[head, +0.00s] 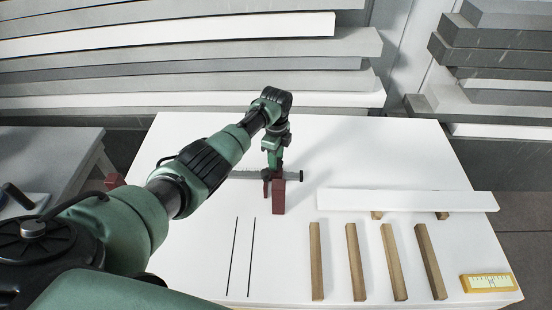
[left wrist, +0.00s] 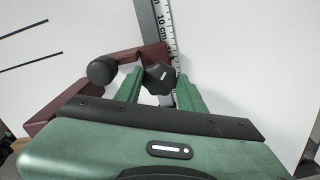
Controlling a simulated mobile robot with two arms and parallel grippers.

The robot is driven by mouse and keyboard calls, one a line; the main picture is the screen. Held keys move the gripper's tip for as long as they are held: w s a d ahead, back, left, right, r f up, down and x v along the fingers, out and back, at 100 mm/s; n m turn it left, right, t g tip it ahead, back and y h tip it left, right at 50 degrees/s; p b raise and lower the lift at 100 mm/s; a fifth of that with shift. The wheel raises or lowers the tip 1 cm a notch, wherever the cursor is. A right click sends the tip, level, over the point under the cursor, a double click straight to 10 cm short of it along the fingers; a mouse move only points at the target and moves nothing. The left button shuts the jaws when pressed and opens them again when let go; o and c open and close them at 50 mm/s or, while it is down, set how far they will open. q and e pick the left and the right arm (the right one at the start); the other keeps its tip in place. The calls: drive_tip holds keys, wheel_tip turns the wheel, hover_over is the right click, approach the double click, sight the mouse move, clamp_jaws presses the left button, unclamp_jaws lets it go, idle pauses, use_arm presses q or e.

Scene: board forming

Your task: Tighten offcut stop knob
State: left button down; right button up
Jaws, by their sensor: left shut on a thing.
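The dark red offcut stop (head: 279,197) sits on a grey rail with a scale (head: 243,174) on the white table. In the left wrist view the stop (left wrist: 52,95) reaches out to the left beside the rail (left wrist: 151,28). My left gripper (head: 273,167) points down over the stop. Its two green fingers (left wrist: 160,85) are shut on a black lobed knob (left wrist: 158,76), which lies between them near the rail. A second, round black knob (left wrist: 102,70) sits just left of the fingers. In the head view the gripper hides the knobs. My right gripper is out of view.
A white board (head: 407,200) lies at the right on wooden blocks. Several wooden strips (head: 356,262) and a yellow-framed gauge (head: 488,283) lie in front. Two dark lines (head: 243,257) mark the table. Boards are stacked behind. The table's back right is clear.

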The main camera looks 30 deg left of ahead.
use_arm(q)
drive_tip(key=shift+w+r, duration=0.15)
drive_tip(key=c, duration=0.9)
unclamp_jaws()
drive_tip(key=shift+o, duration=0.2)
wheel_tip(320, 180, up, 8)
drive_tip(key=shift+f, duration=0.15)
